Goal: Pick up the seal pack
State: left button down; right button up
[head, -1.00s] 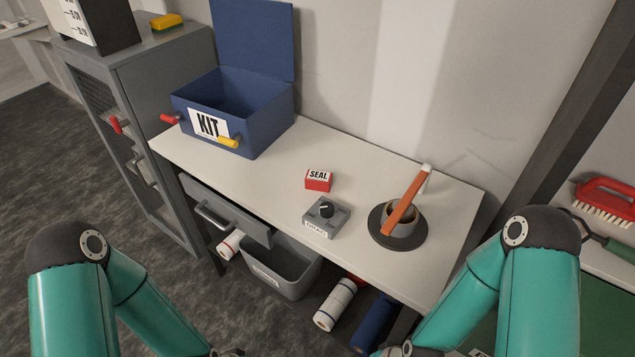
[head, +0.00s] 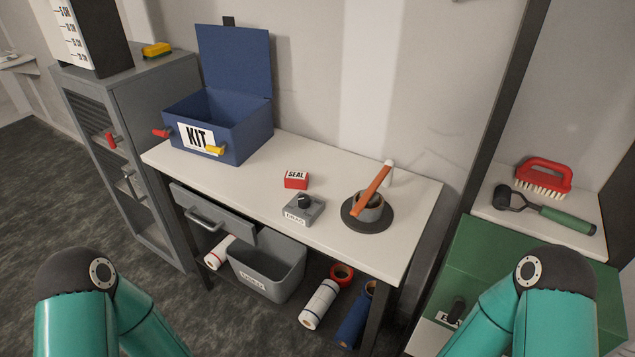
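The seal pack (head: 296,180) is a small red box with a white top marked SEAL. It lies on the white bench top (head: 340,166), just behind a grey box with a black knob (head: 304,208). My two teal arms come in at the bottom left and bottom right of the head view. Both grippers are out of the picture, below its lower edge. Nothing of mine touches the seal pack.
An open blue KIT box (head: 222,128) stands at the bench's left. A pot with an orange-handled tool (head: 369,205) stands right of the seal pack. A drawer (head: 214,215) sticks out in front, above a grey bin (head: 266,272). A green cabinet (head: 535,275) stands at right.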

aim_at(295, 180)
jog(key=u, duration=1.6)
jog(key=i, duration=0.1)
jog(key=z, duration=3.05)
jog(key=k, duration=0.7)
jog(key=u, duration=3.95)
jog(key=k, duration=0.1)
jog(key=z, duration=2.35)
jog(key=i, duration=1.25)
jog(key=z, duration=0.15)
